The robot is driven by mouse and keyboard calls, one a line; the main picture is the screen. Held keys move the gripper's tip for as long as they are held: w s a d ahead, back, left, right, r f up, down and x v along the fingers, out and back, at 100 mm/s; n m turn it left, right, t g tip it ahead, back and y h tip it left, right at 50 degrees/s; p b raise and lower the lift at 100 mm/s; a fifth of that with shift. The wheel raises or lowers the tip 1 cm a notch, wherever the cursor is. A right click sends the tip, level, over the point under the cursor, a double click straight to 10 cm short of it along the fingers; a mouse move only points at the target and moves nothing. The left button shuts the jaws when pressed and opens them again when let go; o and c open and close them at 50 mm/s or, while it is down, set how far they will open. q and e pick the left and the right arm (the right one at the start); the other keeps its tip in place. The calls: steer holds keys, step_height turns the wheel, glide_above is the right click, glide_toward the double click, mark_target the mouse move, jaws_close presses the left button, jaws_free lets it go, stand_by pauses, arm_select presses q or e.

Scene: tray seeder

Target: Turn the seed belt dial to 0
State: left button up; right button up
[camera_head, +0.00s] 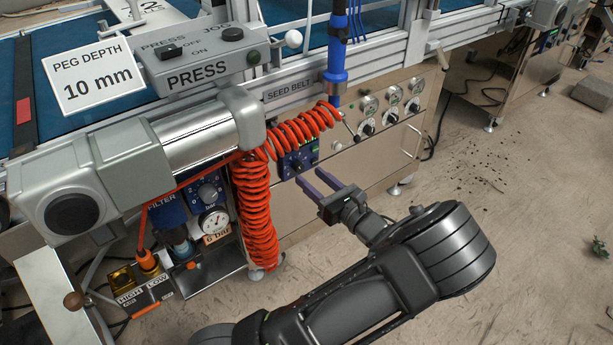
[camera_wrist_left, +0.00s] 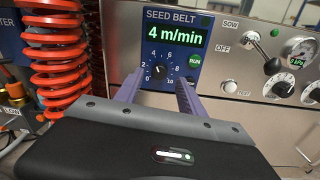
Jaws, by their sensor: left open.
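The blue seed belt panel (camera_wrist_left: 174,30) is set in the steel front of the machine, with a green display (camera_wrist_left: 175,34) reading 4 m/min. Below the display is the small dark seed belt dial (camera_wrist_left: 159,71), ringed by white numbers from 0 to 10. My left gripper (camera_wrist_left: 158,80) is open and empty, its two purple fingers pointing at the panel either side of the dial. In the head view my left gripper (camera_head: 309,177) is just in front of the blue panel (camera_head: 302,157). Contact with the dial cannot be told. My right gripper is not in view.
A coiled orange hose (camera_head: 256,210) hangs just left of the panel; it also shows in the wrist view (camera_wrist_left: 59,68). A green RUN button (camera_wrist_left: 194,59) is beside the dial. A SOW/OFF/TEST lever (camera_wrist_left: 250,40) and gauge are to the right.

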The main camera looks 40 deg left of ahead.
mark_target(301, 169)
arm_select(q)
steer(key=shift+b+x, duration=0.3)
steer(key=shift+x, duration=1.25)
steer(key=shift+c, duration=0.5)
jaws_close()
